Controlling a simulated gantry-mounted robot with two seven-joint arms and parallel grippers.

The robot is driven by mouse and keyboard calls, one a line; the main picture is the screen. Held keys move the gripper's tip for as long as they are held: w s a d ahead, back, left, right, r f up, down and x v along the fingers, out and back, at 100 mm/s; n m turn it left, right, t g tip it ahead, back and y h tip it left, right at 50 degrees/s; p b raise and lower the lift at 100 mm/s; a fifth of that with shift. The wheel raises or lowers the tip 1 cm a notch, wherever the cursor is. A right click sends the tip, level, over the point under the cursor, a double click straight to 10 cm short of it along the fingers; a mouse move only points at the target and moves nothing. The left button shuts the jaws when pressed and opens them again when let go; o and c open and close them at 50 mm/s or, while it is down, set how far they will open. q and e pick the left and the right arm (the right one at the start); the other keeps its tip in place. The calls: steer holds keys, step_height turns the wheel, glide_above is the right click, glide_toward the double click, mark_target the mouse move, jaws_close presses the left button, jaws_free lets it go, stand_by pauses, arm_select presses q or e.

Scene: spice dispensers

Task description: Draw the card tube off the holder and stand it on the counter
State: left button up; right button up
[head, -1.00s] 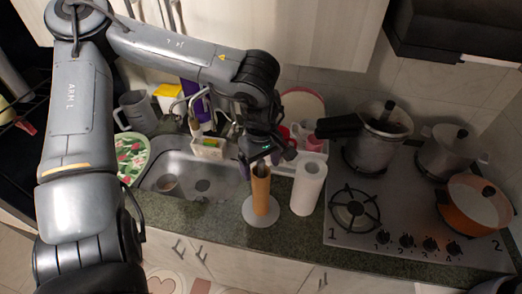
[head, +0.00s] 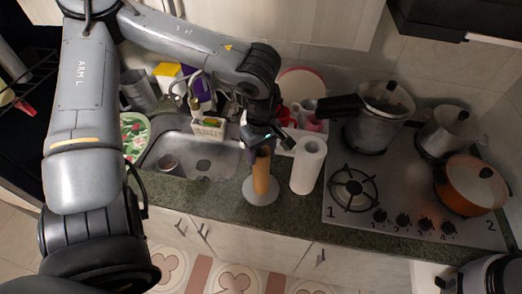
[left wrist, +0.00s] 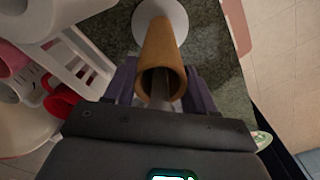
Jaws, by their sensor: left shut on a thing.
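The brown card tube (head: 261,174) stands upright over the white round base of the holder (head: 247,191) on the counter. My left gripper (head: 261,150) is at the tube's upper end, shut on it. In the left wrist view, the tube (left wrist: 153,50) lies between the fingers (left wrist: 162,88), with its open end toward the camera. A grey rod shows inside the tube, so the tube is still around the holder's post. The holder's white base (left wrist: 176,14) shows beyond it. Whether the tube's lower end touches the base, I cannot tell. My right gripper is out of view.
A white paper roll (head: 308,166) stands close on the right. The sink (head: 187,150) is to the left, and the stove (head: 400,190) with several pots is further right. A white rack (left wrist: 75,62) with red and pink cups is behind. The counter's front strip (head: 290,222) is clear.

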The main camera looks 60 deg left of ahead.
arm_select(q)
steer(key=shift+c, duration=1.1)
steer(key=o, duration=0.3)
jaws_close()
